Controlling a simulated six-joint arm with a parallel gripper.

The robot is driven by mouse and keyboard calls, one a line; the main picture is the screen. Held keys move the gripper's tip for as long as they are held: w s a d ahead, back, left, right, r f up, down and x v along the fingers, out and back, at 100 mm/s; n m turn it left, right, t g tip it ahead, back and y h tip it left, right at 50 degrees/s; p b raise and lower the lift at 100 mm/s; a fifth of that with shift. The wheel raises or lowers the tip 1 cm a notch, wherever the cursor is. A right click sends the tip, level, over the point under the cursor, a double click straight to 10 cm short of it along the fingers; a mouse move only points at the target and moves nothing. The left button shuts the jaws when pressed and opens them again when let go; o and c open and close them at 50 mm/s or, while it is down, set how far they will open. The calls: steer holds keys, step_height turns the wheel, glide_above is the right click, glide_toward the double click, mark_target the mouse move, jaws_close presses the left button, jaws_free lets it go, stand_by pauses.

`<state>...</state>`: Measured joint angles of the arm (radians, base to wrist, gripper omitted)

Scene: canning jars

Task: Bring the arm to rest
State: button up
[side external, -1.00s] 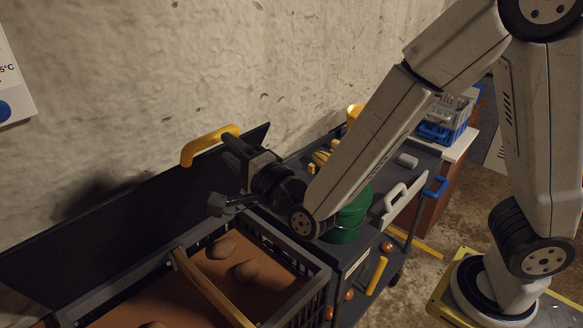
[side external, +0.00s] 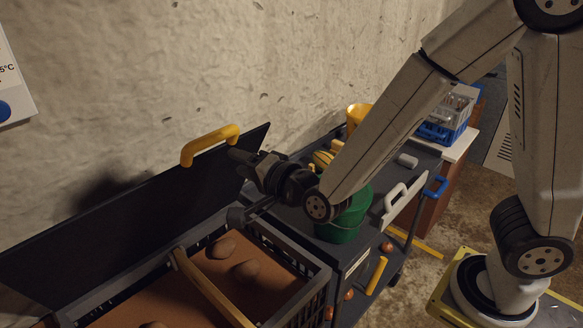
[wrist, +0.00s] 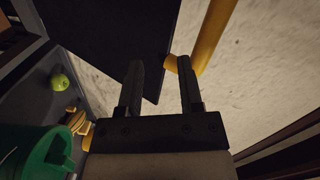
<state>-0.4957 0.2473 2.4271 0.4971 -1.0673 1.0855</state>
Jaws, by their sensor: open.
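My gripper (side external: 234,154) is open and empty. In the side view its dark fingers point left toward the dark raised lid (side external: 100,215), just below the lid's yellow handle (side external: 208,146). In the wrist view the two fingers of my gripper (wrist: 160,64) stand apart with nothing between them. There the yellow handle (wrist: 212,35) shows beyond the right fingertip, and the dark lid (wrist: 110,35) lies behind the left one. I cannot tell how far the fingertips are from the handle.
Below is an open crate (side external: 316,283) with brown lumps and a wooden divider. A green bucket (side external: 340,229) stands on the dark cart, close to my forearm in the picture. A yellow container (side external: 357,113) and a blue and white crate (side external: 446,118) are farther back. A rough wall runs behind.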

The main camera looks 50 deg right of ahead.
steer(key=s+d+f+n+g+h, duration=0.1)
steer(key=s+d+f+n+g, duration=1.1)
steer(key=s+d+n+g, duration=0.2)
steer(key=shift+s+d, duration=0.3)
steer(key=shift+d, duration=0.05)
steer(key=shift+c, duration=0.2)
